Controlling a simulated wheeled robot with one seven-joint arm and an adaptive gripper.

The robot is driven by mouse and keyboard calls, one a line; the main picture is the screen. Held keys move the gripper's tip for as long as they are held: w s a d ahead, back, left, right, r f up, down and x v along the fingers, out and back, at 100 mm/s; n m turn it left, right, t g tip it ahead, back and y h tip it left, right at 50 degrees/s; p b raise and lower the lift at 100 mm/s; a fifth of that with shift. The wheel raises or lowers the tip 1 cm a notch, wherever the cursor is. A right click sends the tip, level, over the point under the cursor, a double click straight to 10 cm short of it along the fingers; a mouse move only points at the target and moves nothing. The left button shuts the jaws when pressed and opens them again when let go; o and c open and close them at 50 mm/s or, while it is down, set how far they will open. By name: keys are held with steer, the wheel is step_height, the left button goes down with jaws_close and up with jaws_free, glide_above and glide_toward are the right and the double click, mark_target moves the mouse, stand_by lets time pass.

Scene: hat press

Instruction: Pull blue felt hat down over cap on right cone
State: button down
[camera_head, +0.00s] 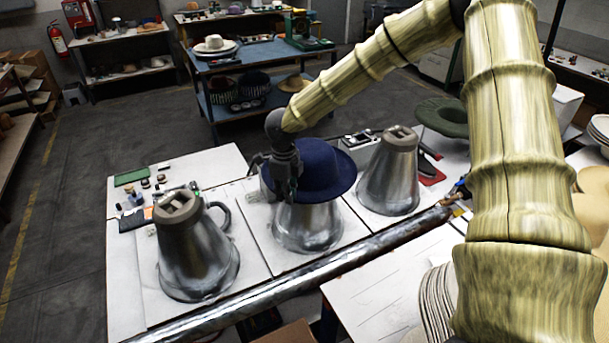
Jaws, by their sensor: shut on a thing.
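The blue felt hat (322,168) sits on or just above the middle metal cone (306,228), its brim slightly tilted and hiding the cone's top. My gripper (283,188) is at the left side of the hat, pointing down, shut on the hat's left brim; the fingertips are partly hard to make out. The right cone (389,182) stands to the right of the hat, upright, with a grey-brown slotted top and no hat on it. No separate cap can be told apart there.
The left cone (198,254) has a similar slotted top and a dark curved handle-like piece at its right. A long metal bar (300,290) runs along the front of the white table (127,262).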

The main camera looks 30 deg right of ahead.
steer(key=shift+r, duration=2.15)
steer(key=shift+f, duration=1.65)
steer(key=shift+r, duration=0.1)
